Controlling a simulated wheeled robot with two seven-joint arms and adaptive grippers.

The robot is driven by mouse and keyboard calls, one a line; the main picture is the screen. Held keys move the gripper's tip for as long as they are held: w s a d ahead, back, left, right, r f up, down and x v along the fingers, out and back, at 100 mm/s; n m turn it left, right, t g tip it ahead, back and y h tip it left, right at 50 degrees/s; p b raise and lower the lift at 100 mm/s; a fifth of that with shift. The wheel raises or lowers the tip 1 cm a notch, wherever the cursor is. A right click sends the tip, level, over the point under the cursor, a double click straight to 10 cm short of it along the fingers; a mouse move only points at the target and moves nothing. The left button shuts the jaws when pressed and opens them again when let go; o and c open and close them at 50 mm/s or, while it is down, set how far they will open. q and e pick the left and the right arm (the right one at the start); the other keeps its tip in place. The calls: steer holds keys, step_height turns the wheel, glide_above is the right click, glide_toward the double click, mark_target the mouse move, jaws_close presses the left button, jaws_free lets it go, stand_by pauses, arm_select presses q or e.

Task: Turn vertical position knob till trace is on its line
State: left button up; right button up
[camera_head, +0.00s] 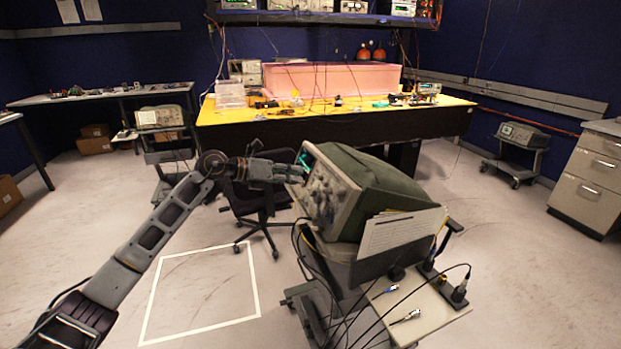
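A green-cased oscilloscope (375,180) stands on a cart in the middle, its front panel (328,195) facing left and seen at a steep angle. A bit of its greenish lit screen (303,160) shows beside my gripper. The trace, its line and the vertical position knob cannot be made out at this size and angle. My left arm comes in from the lower left, and my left gripper (290,172) is at the upper part of the panel, close to the screen. I cannot tell whether its fingers touch a knob or how far apart they are. My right gripper is not in view.
The cart (420,308) carries cables and loose probes, and a paper sheet (402,232) leans on the oscilloscope's side. A black swivel chair (258,200) stands behind my gripper. A yellow-topped bench (300,112) is at the back. The white-taped floor square (203,290) is empty.

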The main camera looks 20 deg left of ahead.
arm_select(q)
steer(key=shift+v, duration=2.65)
steer(key=shift+r, duration=0.15)
